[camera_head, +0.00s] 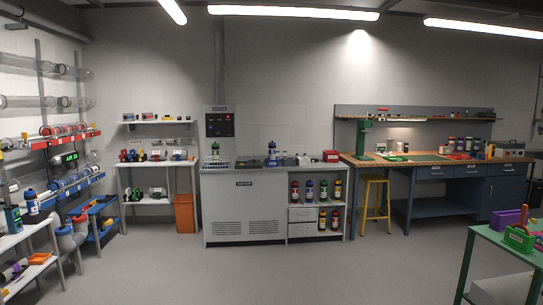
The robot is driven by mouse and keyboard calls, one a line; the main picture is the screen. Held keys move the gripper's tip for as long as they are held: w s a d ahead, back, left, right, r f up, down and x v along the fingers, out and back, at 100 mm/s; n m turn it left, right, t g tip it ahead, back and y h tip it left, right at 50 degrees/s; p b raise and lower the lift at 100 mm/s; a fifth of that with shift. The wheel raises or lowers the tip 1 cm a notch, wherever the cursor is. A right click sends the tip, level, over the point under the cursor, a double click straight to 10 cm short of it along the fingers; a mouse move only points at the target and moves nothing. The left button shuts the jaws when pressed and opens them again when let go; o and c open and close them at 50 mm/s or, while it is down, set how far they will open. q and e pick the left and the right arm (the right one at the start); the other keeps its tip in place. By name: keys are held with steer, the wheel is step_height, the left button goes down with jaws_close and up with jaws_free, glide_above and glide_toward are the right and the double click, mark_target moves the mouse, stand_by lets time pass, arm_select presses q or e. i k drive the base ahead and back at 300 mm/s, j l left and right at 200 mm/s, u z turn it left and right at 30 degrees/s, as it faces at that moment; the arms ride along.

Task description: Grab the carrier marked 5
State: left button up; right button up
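No number 5 can be read at this distance, so I cannot tell which carrier bears it. Several small cylinders that look like carriers (156,155) lie on the middle board of the white shelf at the back left. More lie on the board below (157,193). Blue-ended cylinders (71,184) lie on the blue rack at the left wall. Neither of my grippers is in view.
A grey cabinet (240,210) stands at the back centre, with an orange bin (184,214) to its left. A yellow stool (375,198) stands by the blue workbench (440,208). A green table (500,243) is at the near right. The middle floor is clear.

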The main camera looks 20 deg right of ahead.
mark_target(272, 148)
steer(key=i+l+z, duration=0.3)
steer(key=i, duration=0.2)
steer(key=i+l+z, duration=0.15)
steer(key=i+z, duration=0.15)
steer(key=i, duration=0.2)
steer(key=i+z, duration=0.3)
steer(key=i, duration=3.8)
steer(key=l+z, duration=0.05)
steer(key=l, duration=0.1)
